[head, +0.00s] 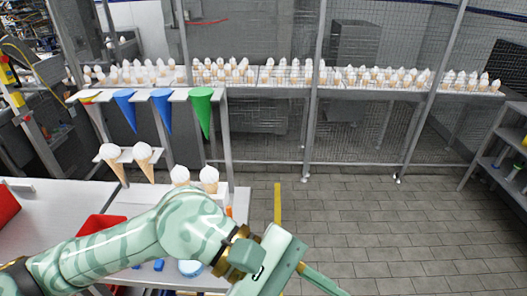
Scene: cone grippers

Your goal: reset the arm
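My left arm (165,230) comes in from the lower left and reaches across the front table to the lower middle of the head view. My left gripper (275,263) is at its end, near the bottom edge, beyond the table's right side and over the floor. One green finger (318,280) points down to the right. The other finger is not clearly seen, so I cannot tell how far it is open. I see nothing held in the visible part. My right arm and gripper are out of view.
A rack (226,140) at left holds two blue cones (125,105) and a green cone (202,110). Several white-topped cones (143,155) stand below. A red bin (98,225) sits behind my arm. Beyond is a mesh fence (310,110); tiled floor (370,220) is clear at right.

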